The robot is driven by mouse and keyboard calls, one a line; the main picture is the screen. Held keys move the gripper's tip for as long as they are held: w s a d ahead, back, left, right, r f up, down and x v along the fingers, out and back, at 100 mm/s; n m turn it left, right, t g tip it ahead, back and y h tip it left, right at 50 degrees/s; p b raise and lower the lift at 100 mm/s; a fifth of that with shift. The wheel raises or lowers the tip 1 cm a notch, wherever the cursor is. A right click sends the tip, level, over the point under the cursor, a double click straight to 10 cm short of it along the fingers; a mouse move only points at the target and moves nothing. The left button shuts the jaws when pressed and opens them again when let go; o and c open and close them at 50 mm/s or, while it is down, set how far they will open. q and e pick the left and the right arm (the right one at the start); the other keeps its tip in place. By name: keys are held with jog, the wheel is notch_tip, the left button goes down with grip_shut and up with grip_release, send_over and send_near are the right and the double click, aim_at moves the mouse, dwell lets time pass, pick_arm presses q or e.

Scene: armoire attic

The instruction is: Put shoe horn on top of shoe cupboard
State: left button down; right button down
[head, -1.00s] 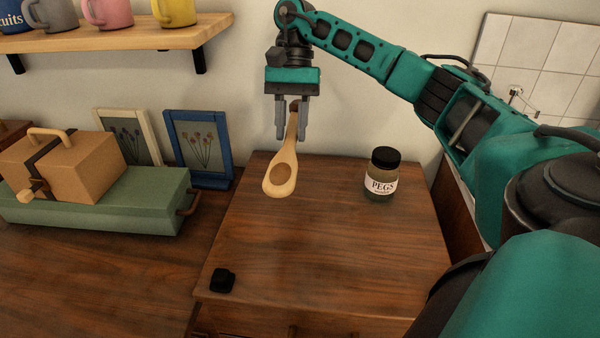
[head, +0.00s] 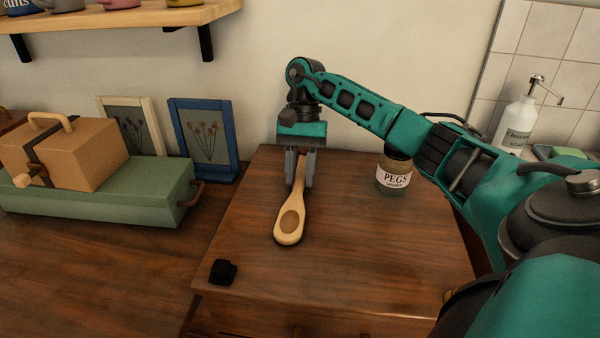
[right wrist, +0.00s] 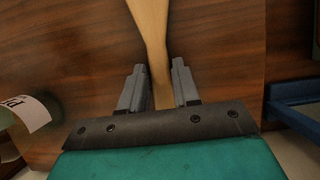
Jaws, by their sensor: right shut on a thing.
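The shoe horn (head: 290,222) is pale wood with a spoon-like end that has a brown oval in it. My right gripper (head: 299,184) is shut on its narrow handle, and the broad end points toward me. The shoe horn is low over the brown wooden top of the shoe cupboard (head: 350,260); I cannot tell whether it touches. In the right wrist view the handle (right wrist: 156,50) runs between the two grey fingers (right wrist: 159,88), with wood grain behind it. My left gripper is not in view.
A jar labelled PEGS (head: 393,177) stands right of the gripper, partly behind my arm. A small black object (head: 223,272) lies at the cupboard top's front left. A green box (head: 110,200) and picture frames (head: 205,140) are at left. The top's front middle is clear.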

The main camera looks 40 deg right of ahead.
jog(key=shift+f, duration=0.1)
jog(key=c, duration=0.8)
grip_release()
jog(key=shift+r, duration=0.25)
jog(key=p+v, duration=0.4)
jog(key=v, duration=0.7)
jog(key=shift+d+r, duration=0.15)
jog(key=shift+r, duration=0.2)
